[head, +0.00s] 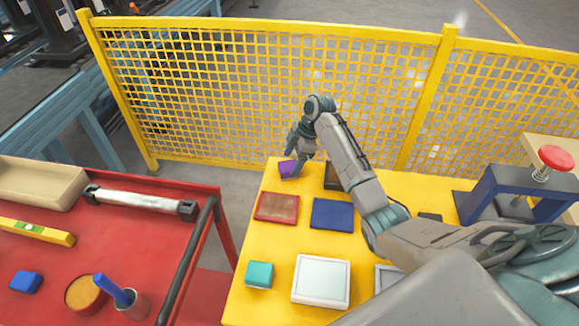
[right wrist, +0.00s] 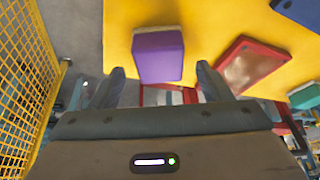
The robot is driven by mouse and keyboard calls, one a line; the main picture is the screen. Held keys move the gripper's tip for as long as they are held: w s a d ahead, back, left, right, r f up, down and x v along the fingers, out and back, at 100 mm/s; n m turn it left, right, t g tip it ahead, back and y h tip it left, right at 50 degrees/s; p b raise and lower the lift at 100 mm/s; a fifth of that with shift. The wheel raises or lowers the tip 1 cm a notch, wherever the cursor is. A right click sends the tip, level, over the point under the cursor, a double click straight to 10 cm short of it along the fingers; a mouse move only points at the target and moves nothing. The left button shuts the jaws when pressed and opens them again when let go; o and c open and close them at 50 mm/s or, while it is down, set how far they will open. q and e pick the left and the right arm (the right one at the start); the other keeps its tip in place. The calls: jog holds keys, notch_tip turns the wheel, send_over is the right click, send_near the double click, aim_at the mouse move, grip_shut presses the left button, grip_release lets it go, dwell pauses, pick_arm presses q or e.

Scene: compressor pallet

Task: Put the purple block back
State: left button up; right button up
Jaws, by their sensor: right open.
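The purple block (head: 288,169) sits at the far left corner of the yellow table (head: 250,225). My right gripper (head: 296,152) is over it, pointing down. In the right wrist view the purple block (right wrist: 158,55) shows between the two open fingertips (right wrist: 161,70), with a gap on each side. I cannot tell how deep the fingers reach beside it. My left gripper is not in view.
A red-framed tray (head: 277,207), a blue plate (head: 332,214), a teal block (head: 260,274) and a white tray (head: 321,280) lie nearer on the table. A yellow mesh fence (head: 270,60) stands behind. A red cart (head: 130,225) stands left, beyond a gap.

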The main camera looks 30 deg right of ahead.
jog(key=w+b+v, duration=0.1)
jog(key=v, duration=0.7)
jog(key=shift+s+d+r+b, duration=0.15)
jog(key=shift+s+r+b, duration=0.25)
jog(key=shift+s, duration=0.15)
jog(key=shift+f, duration=0.1)
